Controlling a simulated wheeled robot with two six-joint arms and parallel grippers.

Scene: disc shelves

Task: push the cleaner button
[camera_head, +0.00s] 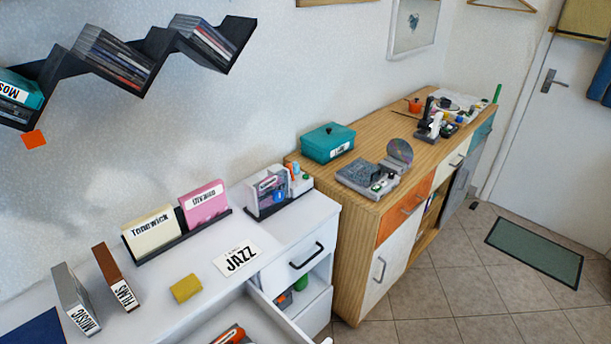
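A grey box-shaped device (362,176) lies on the near end of the wooden cabinet top; it may be the cleaner, but no label on it is readable. Small dark and coloured parts show on its top and front right side, and I cannot tell which one is the button. A shiny disc (400,151) stands upright at its back right edge. Neither of my grippers is in view, so nothing is seen touching the device.
A teal box (327,143) sits behind the device on the wooden cabinet (350,232). A microscope-like tool (432,122) stands further back. The white desk (205,268) in front holds cases, a JAZZ card (237,258) and an open drawer.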

